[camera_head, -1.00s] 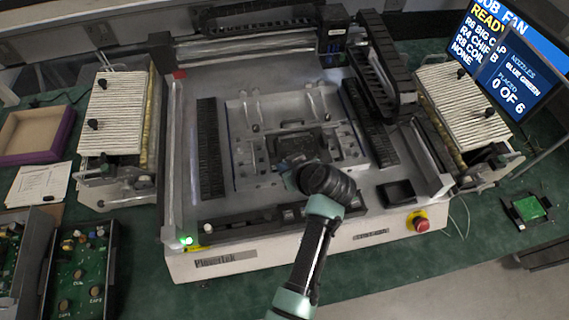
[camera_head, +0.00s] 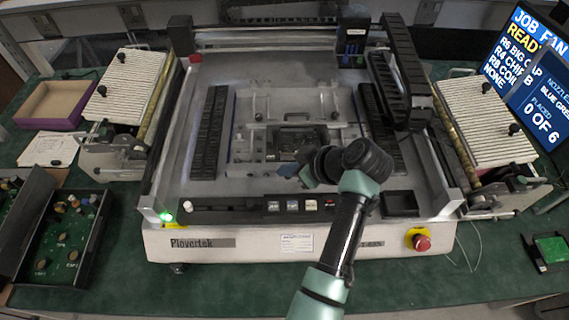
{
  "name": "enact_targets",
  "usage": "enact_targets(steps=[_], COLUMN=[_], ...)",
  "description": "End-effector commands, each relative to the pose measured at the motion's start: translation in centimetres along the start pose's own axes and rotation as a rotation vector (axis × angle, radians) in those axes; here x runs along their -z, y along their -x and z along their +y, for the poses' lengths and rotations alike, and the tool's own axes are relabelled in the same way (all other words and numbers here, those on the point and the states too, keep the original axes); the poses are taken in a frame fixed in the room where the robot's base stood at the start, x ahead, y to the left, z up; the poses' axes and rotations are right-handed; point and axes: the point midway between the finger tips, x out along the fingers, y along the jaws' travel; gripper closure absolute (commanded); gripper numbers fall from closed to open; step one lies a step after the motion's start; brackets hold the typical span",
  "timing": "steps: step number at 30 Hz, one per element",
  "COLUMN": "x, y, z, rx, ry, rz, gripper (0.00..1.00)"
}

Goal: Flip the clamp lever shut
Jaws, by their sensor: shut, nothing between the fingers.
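The pick-and-place machine (camera_head: 300,238) fills the middle of the view. On its bed is a pale metal fixture plate (camera_head: 245,150) around a dark, frame-like clamp (camera_head: 293,134). I cannot make out the clamp lever for certain; it is too small or hidden by my arm. My gripper (camera_head: 286,170) is at the front edge of the dark clamp, pointing left, with its fingers shut and empty. My wrist covers the clamp's front right. I cannot tell whether the fingertips touch anything.
Black feeder strips (camera_head: 208,132) flank the fixture, and a black cable chain (camera_head: 402,85) stands at the right. A button panel (camera_head: 255,206) and a red stop button (camera_head: 421,242) are at the front. The fixture's left side is clear.

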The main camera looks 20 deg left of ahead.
Motion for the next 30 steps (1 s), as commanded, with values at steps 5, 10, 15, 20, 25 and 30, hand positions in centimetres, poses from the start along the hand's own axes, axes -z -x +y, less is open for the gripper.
enact_targets(steps=[5, 10, 15, 20, 25, 30], x=[-0.5, -1.0, -1.4, -1.6, -1.8, -1.9], y=[0.1, 0.7, 1.1, 1.4, 1.6, 1.8], z=[0.2, 0.4, 0.6, 0.8, 1.0, 1.1], rx=[-0.007, -0.008, -0.009, -0.007, -0.007, -0.007], ry=[-0.009, -0.010, -0.010, -0.009, -0.009, -0.010], rz=[-0.002, -0.002, -0.002, -0.001, -0.001, -0.001], gripper=[1.00, 1.00, 1.00, 1.00, 1.00, 1.00])
